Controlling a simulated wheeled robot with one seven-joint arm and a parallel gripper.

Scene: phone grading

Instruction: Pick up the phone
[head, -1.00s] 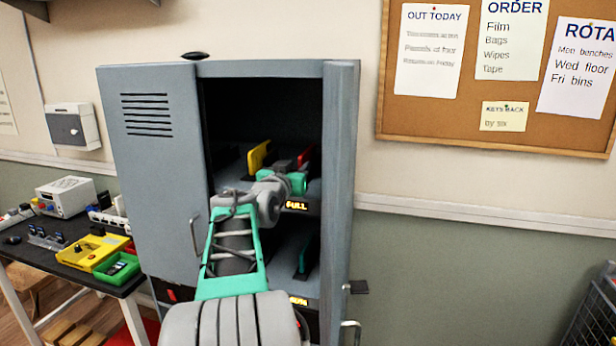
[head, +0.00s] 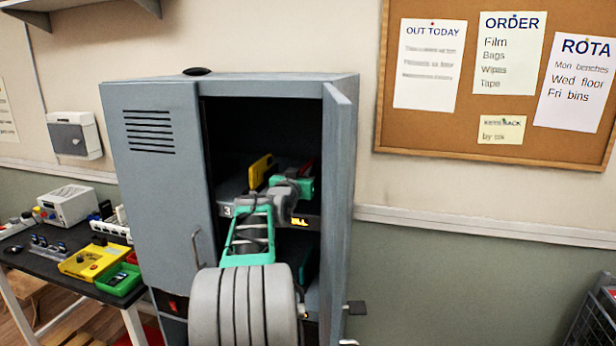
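A yellow upright slab (head: 262,170) stands on the upper shelf inside the open grey cabinet, and a red one (head: 307,167) shows as a sliver to its right. Either could be a phone, but I cannot tell for sure. My gripper (head: 298,180) is inside the cabinet at that shelf, in front of and between the two. My own wrist hides the fingertips, so I cannot see whether they are open or hold anything. A dark teal upright item (head: 304,262) is partly visible on the lower shelf.
The cabinet's left door (head: 155,180) and right door (head: 340,200) flank the narrow opening around my arm. A lit label (head: 299,222) on the shelf edge is partly covered. A bench (head: 60,275) with yellow and green boxes stands at left, and a dark crate (head: 597,315) at lower right.

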